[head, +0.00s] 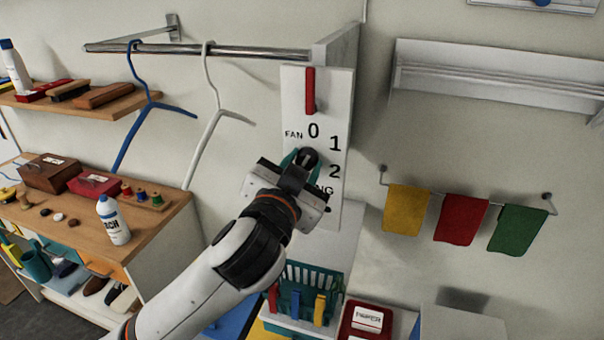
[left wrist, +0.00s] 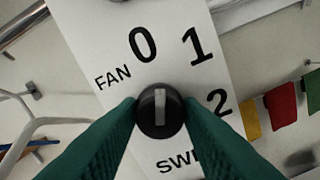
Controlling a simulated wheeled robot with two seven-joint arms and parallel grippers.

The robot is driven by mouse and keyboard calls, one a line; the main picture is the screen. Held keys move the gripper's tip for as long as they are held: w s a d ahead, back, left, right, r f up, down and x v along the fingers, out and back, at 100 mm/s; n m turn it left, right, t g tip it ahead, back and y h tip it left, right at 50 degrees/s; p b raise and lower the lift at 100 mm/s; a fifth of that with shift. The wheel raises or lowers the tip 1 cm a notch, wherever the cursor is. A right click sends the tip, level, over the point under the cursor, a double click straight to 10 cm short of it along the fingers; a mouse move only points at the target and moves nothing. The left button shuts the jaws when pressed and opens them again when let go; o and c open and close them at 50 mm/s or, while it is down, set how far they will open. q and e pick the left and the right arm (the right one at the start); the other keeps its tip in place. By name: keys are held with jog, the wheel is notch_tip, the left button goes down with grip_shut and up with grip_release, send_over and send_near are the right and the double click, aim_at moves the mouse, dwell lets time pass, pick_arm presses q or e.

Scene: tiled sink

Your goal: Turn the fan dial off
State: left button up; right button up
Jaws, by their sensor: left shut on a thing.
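The fan dial (left wrist: 160,112) is a round black knob with a pale pointer bar, on a white panel (head: 337,115) marked FAN, 0, 1 and 2. In the left wrist view the bar stands upright, aimed between 0 and 1, nearer 0. My left gripper (head: 300,163) is at the panel, its green fingers shut on the dial from both sides. In the head view the gripper hides part of the dial and of the lettering below it. My right gripper is not in view.
A red lever (head: 310,92) is on the panel above the 0. A metal rail (head: 200,50) with a blue hanger (head: 140,105) and a white hanger (head: 210,120) is to the left. A teal basket (head: 309,290) stands below. Coloured cloths (head: 460,220) hang to the right.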

pick_arm(q)
jog(key=n, duration=0.4)
jog(key=shift+n, duration=0.3)
dwell(0.5)
jog(key=o, duration=1)
jog(key=p+v, duration=0.7)
jog(key=v, duration=0.5)
